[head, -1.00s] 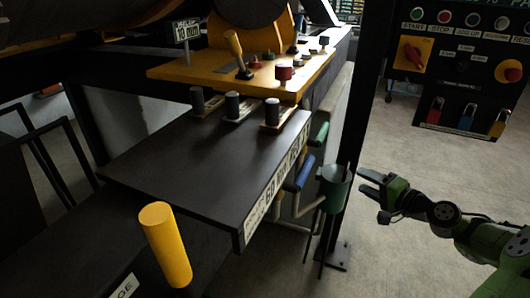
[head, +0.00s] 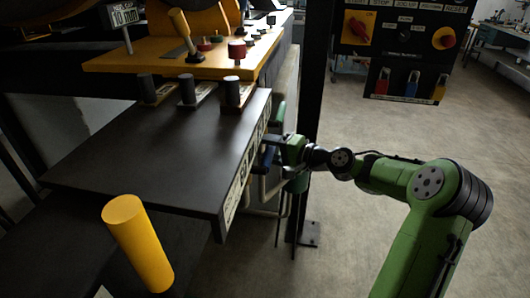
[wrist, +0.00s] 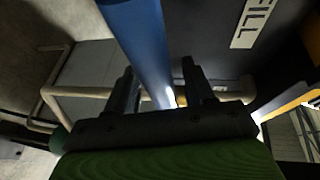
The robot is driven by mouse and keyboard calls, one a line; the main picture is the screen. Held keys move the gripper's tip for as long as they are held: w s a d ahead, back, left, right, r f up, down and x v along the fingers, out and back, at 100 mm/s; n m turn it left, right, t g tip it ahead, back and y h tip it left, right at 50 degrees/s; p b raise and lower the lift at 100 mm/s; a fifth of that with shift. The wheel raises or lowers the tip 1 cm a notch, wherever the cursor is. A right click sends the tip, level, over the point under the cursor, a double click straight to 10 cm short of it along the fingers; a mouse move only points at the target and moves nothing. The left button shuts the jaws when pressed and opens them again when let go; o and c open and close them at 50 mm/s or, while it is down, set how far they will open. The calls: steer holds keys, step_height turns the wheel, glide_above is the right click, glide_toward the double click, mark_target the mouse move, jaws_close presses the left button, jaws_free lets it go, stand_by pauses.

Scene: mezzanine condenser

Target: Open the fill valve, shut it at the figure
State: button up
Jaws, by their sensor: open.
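The blue valve handle (wrist: 148,40) runs down the middle of the wrist view beside a white label (wrist: 254,20) reading FILL. My gripper (wrist: 158,68) is open, with one finger on each side of the handle. Whether either finger touches it I cannot tell. In the head view my gripper (head: 273,152) is at the right side of the dark table, and a bit of the blue handle (head: 267,157) shows there. A small sign (head: 122,16) at the top left reads 10 mm.
A green handle (head: 278,113) is just beyond the blue one. A dark post (head: 318,90) stands close behind my wrist. Pale pipes (wrist: 90,92) cross the wrist view. Floor to the right is clear.

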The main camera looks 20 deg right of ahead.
steer(key=shift+w+a, duration=0.25)
steer(key=shift+w, duration=0.15)
jaws_close()
